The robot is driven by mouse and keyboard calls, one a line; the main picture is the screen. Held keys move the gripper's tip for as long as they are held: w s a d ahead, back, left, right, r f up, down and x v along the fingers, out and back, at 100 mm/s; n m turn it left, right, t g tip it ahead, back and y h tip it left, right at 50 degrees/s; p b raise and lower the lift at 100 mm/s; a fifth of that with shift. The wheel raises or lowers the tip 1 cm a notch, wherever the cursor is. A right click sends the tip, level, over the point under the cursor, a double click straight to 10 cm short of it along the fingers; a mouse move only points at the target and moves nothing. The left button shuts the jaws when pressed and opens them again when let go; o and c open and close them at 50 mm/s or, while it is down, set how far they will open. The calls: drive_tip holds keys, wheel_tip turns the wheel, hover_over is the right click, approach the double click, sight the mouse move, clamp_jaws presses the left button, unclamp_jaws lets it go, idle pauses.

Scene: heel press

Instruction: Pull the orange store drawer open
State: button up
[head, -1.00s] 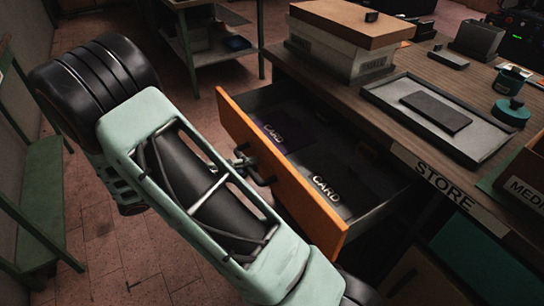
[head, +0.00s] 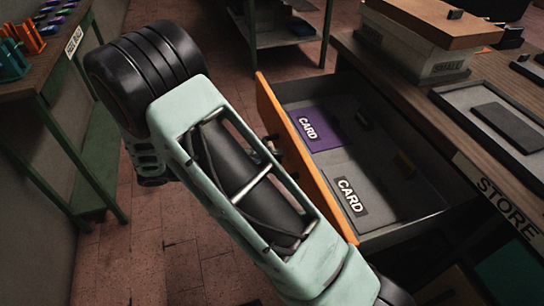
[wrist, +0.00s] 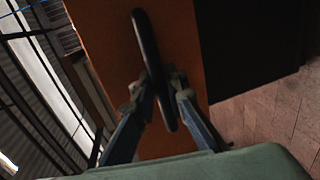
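The orange-fronted store drawer (head: 322,182) stands well open under the bench edge marked STORE. Inside lie a purple piece marked CARD (head: 318,130) and a dark label marked CARD (head: 351,197). In the wrist view, the orange drawer front (wrist: 105,40) carries a long black bar handle (wrist: 150,45). My gripper (wrist: 161,88) has one finger on each side of the handle and appears closed on it. In the head view, my pale green arm lies in front of the drawer and hides most of my gripper.
The store bench (head: 400,88) holds a lidded box (head: 415,55) and a grey tray (head: 450,100) with a dark slab. A green-framed bench (head: 70,130) stands at the left. Tiled floor (head: 185,255) is clear left of my arm.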

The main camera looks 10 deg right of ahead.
drive_tip(key=o, duration=0.3)
drive_tip(key=v, duration=1.2)
